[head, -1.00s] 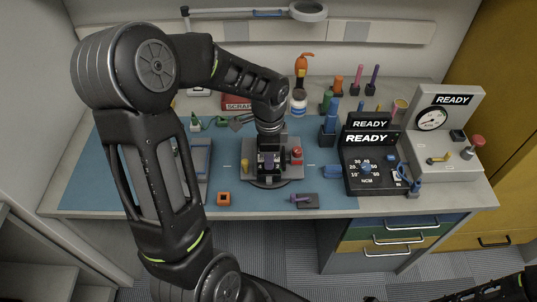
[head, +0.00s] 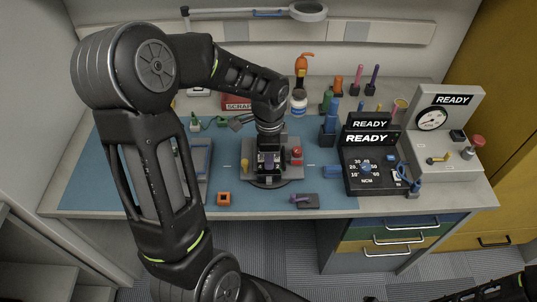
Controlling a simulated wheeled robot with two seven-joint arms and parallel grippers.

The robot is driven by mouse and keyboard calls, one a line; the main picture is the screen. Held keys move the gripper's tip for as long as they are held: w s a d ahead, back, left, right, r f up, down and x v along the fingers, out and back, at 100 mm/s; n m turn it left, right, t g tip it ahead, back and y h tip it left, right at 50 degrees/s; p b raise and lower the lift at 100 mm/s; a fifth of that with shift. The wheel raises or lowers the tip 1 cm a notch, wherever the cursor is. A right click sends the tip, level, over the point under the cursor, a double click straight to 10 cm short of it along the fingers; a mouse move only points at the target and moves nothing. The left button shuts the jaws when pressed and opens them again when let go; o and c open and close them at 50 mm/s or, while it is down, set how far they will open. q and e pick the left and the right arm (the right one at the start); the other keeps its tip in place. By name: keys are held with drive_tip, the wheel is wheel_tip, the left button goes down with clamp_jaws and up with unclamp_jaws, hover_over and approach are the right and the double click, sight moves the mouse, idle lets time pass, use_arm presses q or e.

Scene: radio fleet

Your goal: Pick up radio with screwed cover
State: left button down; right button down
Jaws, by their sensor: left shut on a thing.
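My left arm comes in from the left and reaches over the grey fixture (head: 290,172) in the middle of the bench. My left gripper (head: 268,163) points down at the fixture's centre and is shut on a small dark thing there, likely the radio. The gripper and wrist hide most of it, so I cannot make out its cover or screws. The fixture has a yellow knob (head: 245,166) on its left and a red knob (head: 296,154) on its right. My right gripper is not in view; only a dark part of my right arm shows at the lower right.
A blue mat (head: 100,185) covers the bench's left and middle. An orange square block (head: 223,199) and a grey block with a purple tool (head: 307,201) lie near the front edge. A black torque unit (head: 375,172) and a grey gauge tester (head: 455,125), both reading READY, stand at right.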

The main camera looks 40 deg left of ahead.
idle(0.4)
use_arm(q)
wheel_tip(320, 180, up, 10)
drive_tip(key=b, duration=0.1)
idle(0.4)
idle(0.5)
